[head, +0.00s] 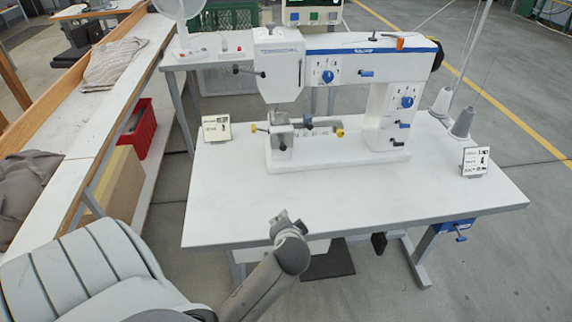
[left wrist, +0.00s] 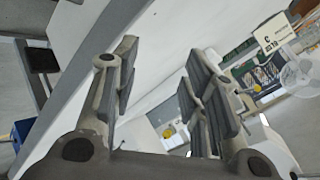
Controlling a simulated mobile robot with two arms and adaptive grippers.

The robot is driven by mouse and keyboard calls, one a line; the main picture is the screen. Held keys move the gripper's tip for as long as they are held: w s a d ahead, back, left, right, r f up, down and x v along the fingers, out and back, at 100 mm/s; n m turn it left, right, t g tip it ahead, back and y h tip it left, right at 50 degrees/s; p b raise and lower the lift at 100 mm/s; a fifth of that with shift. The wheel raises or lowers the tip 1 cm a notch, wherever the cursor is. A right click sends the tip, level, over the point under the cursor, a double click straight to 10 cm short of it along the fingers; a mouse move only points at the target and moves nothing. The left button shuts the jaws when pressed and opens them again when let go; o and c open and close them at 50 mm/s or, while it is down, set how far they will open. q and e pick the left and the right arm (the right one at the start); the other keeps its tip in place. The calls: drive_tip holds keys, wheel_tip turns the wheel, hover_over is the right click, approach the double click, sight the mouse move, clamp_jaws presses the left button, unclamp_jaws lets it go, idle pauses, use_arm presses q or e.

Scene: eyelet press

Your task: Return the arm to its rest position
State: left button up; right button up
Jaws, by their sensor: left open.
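My left arm comes in from the bottom of the head view, and my left gripper (head: 284,222) is over the front edge of the white table (head: 440,205). In the left wrist view the gripper (left wrist: 158,85) has its two fingers spread wide, with nothing between them. The white and blue eyelet press (head: 345,75) stands on the table, well beyond the gripper and apart from it. My right gripper shows in neither view.
A small sign card (head: 216,128) stands at the table's left and another (head: 475,162) at its right. Thread cones (head: 462,122) stand behind the right card. A long bench (head: 75,150) with cloth and a red crate (head: 140,130) lie left.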

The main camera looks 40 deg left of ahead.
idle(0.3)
use_arm(q)
drive_tip(key=s+d+g+h, duration=0.4)
drive_tip(key=s+d+h, duration=0.3)
drive_tip(key=s+d, duration=0.95)
drive_tip(key=s+a+f, duration=0.1)
drive_tip(key=s+f, duration=0.1)
drive_tip(key=f, duration=1.1)
drive_tip(key=s+a+f, duration=0.1)
drive_tip(key=f, duration=1.3)
drive_tip(key=s+a+f+g, duration=0.2)
drive_tip(key=s+a+f, duration=0.1)
drive_tip(key=s+f, duration=1.2)
drive_tip(key=shift+s+f+m, duration=0.25)
drive_tip(key=shift+s+m, duration=0.05)
drive_tip(key=shift+s, duration=0.6)
